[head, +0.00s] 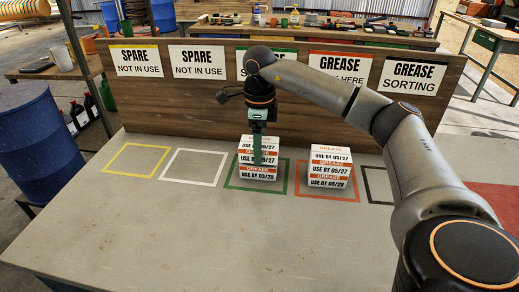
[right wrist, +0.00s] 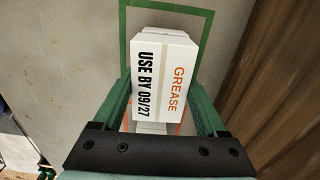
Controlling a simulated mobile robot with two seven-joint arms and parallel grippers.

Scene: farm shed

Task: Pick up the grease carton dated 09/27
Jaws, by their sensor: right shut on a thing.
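The grease carton (head: 245,145) marked 09/27 is white with an orange stripe and tops the stack in the green square. My right gripper (head: 258,152) comes down over this stack and hides part of the labels. In the right wrist view, the carton (right wrist: 165,80) lies between the two green fingers, its "USE BY 09/27" readable, and the right gripper is shut on it. Below it are more cartons; the lowest (head: 258,174) reads 03/29. I cannot tell whether the carton has left the stack. My left gripper is not in view.
A second grease stack (head: 331,166) stands in the red-orange square to the right, with 05/27 above 05/29. Yellow (head: 137,159) and white (head: 194,166) squares at left are empty. A wooden board (head: 205,109) with signs stands behind. The front table is clear.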

